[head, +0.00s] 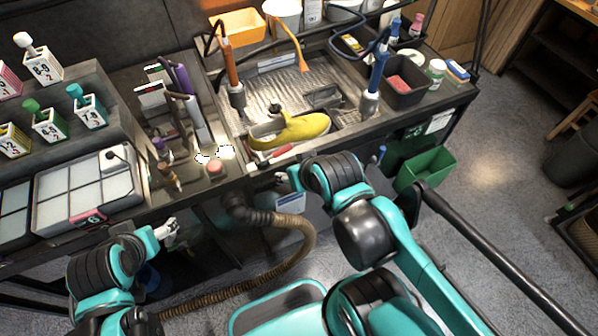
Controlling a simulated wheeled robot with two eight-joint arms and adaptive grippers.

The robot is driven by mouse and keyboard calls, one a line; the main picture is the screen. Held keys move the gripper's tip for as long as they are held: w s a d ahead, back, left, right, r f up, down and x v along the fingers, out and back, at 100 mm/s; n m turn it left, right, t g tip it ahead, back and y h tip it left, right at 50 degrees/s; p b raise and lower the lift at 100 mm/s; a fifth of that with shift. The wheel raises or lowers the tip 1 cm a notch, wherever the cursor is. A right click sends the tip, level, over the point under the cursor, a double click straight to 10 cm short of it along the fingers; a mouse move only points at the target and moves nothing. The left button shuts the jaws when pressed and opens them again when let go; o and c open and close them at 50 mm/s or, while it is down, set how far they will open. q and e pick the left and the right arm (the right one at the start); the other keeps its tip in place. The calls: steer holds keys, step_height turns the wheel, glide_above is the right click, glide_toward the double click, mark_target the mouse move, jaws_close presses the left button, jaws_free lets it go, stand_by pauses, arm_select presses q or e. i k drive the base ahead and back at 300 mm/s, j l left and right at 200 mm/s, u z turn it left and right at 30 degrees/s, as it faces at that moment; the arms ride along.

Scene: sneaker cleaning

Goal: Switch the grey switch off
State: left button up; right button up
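I cannot single out a grey switch with certainty in the head view; it may be too small or hidden by my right arm at the bench front. My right gripper (283,179) is at the bench's front edge, below the sink with the yellow sneaker (303,128). Its fingers are small and partly hidden by my wrist, so their opening is unclear. My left gripper (169,231) is low in front of the bench, left of the brown hose, apart from the bench top. It appears to hold nothing, but its finger opening is too small to read.
A ribbed brown hose (297,248) curves below the bench front between my arms. A blue-handled tool (376,75) and an orange-handled one (230,70) stand at the sink. A green bin (427,172) is at right. A pink round item (215,167) sits near the front edge.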

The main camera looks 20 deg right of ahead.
mark_target(169, 240)
steer(key=k+j+z, duration=0.15)
steer(key=z, duration=0.2)
steer(key=k+j+z, duration=0.2)
steer(key=z, duration=0.15)
steer(key=k+j+z, duration=0.2)
steer(key=z, duration=0.15)
